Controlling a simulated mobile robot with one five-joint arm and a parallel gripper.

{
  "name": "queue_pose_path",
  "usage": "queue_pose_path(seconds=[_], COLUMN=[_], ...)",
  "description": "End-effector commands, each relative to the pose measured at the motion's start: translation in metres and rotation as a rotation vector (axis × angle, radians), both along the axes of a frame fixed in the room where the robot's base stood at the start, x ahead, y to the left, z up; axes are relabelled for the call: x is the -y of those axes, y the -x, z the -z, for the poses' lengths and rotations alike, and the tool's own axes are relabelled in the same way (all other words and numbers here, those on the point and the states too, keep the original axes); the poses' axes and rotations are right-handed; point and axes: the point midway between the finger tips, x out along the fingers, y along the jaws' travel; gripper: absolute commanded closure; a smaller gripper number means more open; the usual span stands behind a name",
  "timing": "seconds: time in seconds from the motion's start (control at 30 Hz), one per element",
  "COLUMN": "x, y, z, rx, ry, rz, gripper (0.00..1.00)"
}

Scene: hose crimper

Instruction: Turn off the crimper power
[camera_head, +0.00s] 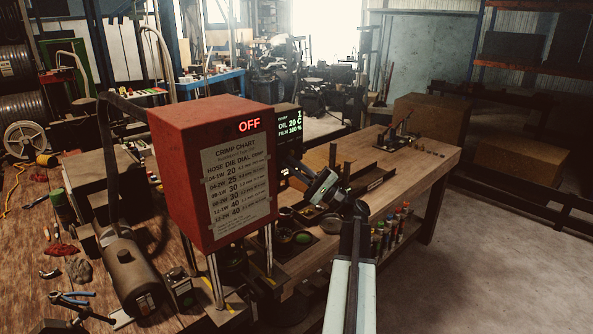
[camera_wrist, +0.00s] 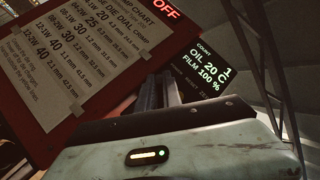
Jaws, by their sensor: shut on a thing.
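The crimper is a red box (camera_head: 185,150) on metal posts at the centre left, with a paper crimp chart on its front. Its small display (camera_head: 249,124) reads OFF in red, and it also shows at the top of the wrist view (camera_wrist: 167,8). My gripper (camera_head: 291,165) is at the right side of the red box. In the wrist view its two dark fingers (camera_wrist: 160,80) point in between the box and a black screen (camera_wrist: 203,72). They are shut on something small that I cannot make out. The power switch is not clearly visible.
The black screen shows count 1, oil 20 C and film 100 %. Below are a dish (camera_head: 303,238) and several coloured bottles (camera_head: 388,230) by the wooden bench (camera_head: 428,163). The floor at right is clear.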

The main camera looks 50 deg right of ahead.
Motion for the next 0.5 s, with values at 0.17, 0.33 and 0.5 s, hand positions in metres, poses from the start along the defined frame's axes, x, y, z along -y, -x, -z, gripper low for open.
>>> queue_pose_path(seconds=[0.17, 0.33, 0.5], x=[-0.0011, -0.0011, -0.0009], y=[-0.0002, -0.0001, -0.0001], z=[-0.0010, -0.0012, -0.0010], rx=[0.009, 0.009, 0.007], ry=[0.000, 0.000, 0.000], rz=[-0.003, -0.003, -0.003], gripper=[1.00, 1.00, 0.69])
